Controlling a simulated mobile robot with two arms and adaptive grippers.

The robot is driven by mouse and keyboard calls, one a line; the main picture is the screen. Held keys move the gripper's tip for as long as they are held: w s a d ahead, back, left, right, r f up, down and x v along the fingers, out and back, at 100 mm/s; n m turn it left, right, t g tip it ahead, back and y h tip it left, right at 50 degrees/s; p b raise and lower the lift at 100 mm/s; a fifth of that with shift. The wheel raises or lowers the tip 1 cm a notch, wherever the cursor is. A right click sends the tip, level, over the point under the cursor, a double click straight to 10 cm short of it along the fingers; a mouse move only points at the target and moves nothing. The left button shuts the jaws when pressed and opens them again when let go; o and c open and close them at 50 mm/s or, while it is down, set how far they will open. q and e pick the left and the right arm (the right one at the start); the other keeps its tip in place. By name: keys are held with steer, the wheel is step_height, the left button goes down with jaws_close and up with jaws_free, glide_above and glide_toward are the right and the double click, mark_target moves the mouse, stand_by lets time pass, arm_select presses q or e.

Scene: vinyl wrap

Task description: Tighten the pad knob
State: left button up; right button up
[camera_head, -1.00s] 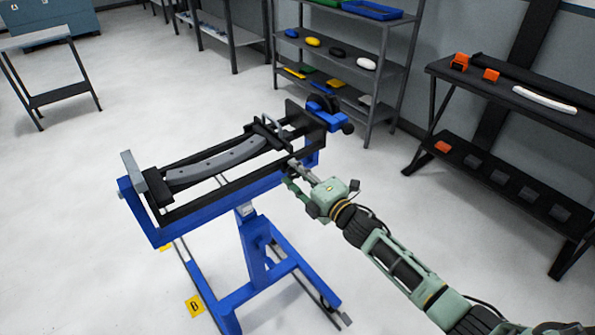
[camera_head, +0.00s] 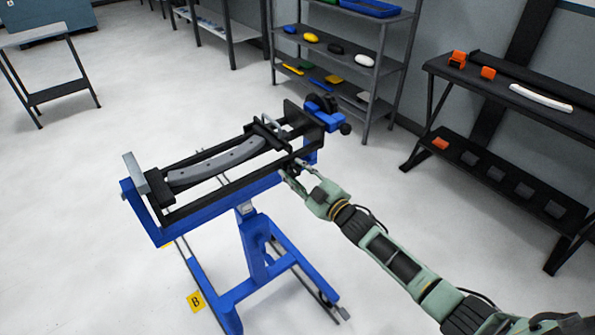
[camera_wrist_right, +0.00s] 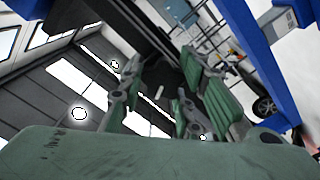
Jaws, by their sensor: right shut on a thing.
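The blue stand (camera_head: 252,245) carries a long black frame with a curved grey part (camera_head: 216,160) lying in it. A black and metal clamp (camera_head: 268,137) crosses the frame near its right end. My right gripper (camera_head: 290,170) is at the near side of the frame, below the clamp. In the right wrist view its green fingers (camera_wrist_right: 163,82) close around a dark, rounded piece (camera_wrist_right: 160,72), which I take to be the pad knob. The fingers mostly cover the knob in the head view. My left gripper is not in view.
A blue clamp with a black knob (camera_head: 325,110) is at the frame's far right end. A shelf rack (camera_head: 340,60) stands behind, a dark workbench (camera_head: 500,95) at the right. A yellow floor marker (camera_head: 196,301) lies by the stand's foot.

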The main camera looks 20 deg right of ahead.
steer(key=m, duration=0.5)
steer(key=shift+m, duration=0.3)
stand_by(0.4)
steer(key=o, duration=1.1)
steer(key=shift+f, duration=0.15)
steer(key=shift+s, duration=0.1)
steer(key=v, duration=1.2)
